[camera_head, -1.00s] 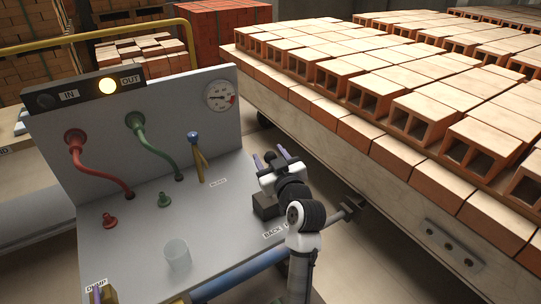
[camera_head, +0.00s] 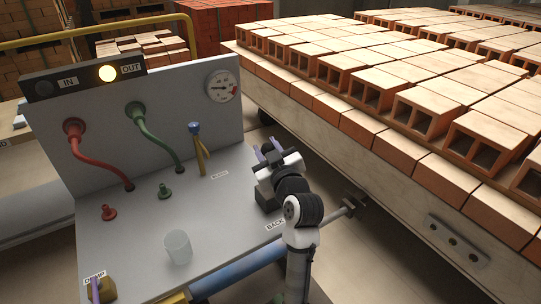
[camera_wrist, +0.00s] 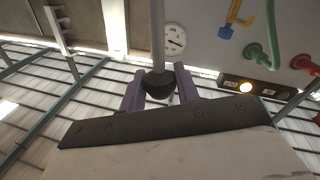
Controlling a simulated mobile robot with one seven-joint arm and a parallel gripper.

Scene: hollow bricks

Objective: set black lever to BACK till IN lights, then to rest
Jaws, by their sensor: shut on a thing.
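My gripper (camera_head: 270,149) is over the right end of the grey console (camera_head: 225,215). In the wrist view its purple fingers (camera_wrist: 160,88) are shut on the black knob of the lever (camera_wrist: 159,84), whose grey shaft runs up the picture. In the head view my gripper hides most of the lever; a dark block (camera_head: 266,198) shows below it. The BACK label (camera_head: 275,225) is just in front of that block. On the lamp box, the OUT lamp (camera_head: 107,73) glows amber and the IN lamp (camera_head: 44,88) is dark.
Red hose (camera_head: 103,160), green hose (camera_head: 160,140) and a blue-topped yellow handle (camera_head: 199,145) stand left of my gripper. A clear cup (camera_head: 178,247) is near the front edge, a DUMP control (camera_head: 101,289) at lower left. A brick-laden car (camera_head: 350,160) stands close on the right.

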